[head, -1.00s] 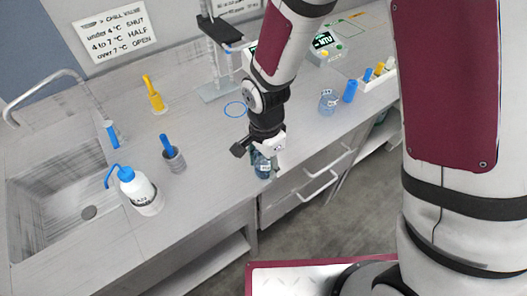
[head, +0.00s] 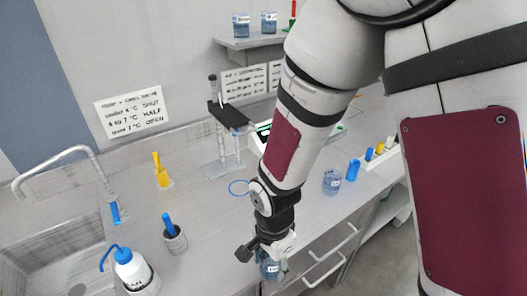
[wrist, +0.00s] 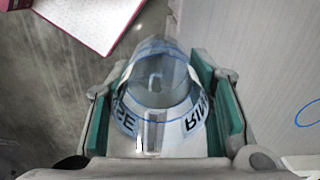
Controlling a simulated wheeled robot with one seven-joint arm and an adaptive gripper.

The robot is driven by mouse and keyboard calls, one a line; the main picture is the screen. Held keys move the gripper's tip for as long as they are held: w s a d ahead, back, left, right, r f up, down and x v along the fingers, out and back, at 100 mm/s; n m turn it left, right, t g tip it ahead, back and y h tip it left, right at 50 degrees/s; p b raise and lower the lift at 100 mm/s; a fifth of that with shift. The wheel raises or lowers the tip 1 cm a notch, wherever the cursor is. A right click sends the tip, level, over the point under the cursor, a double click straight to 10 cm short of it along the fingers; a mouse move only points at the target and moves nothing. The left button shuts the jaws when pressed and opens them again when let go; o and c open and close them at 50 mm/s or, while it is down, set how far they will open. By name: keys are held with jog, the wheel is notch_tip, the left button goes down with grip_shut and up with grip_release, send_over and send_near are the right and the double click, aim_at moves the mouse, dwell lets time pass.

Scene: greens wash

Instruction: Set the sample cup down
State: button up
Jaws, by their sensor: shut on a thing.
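My gripper (head: 272,254) is shut on a clear, bluish cup, taken as the sample cup (head: 270,270), at the bench's front edge. In the wrist view the sample cup (wrist: 158,85) sits between the two teal finger pads of my gripper (wrist: 160,115). Its white label band shows upside-down letters, "RIN" and "SE". The floor shows behind it on the left and the pale bench on the right. I cannot tell its exact height.
A blue ring (head: 238,188) lies on the bench (head: 205,205), with clear surface around it. A stand (head: 222,140) is behind it. Another clear cup (head: 332,183) stands to the right. A wash bottle (head: 132,270), a grey holder (head: 174,240) and a sink (head: 50,250) are left.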

jog(key=w+d+r+n, duration=0.1)
jog(key=w+d+n, duration=0.4)
jog(key=w+d, duration=0.3)
jog(key=w+d+r+n, duration=0.1)
jog(key=w+d+n, duration=0.4)
jog(key=w, duration=1)
jog(key=d, duration=0.3)
jog(key=shift+w+d+r, duration=0.3)
jog(key=shift+w+d, duration=0.05)
jog(key=shift+d, duration=0.05)
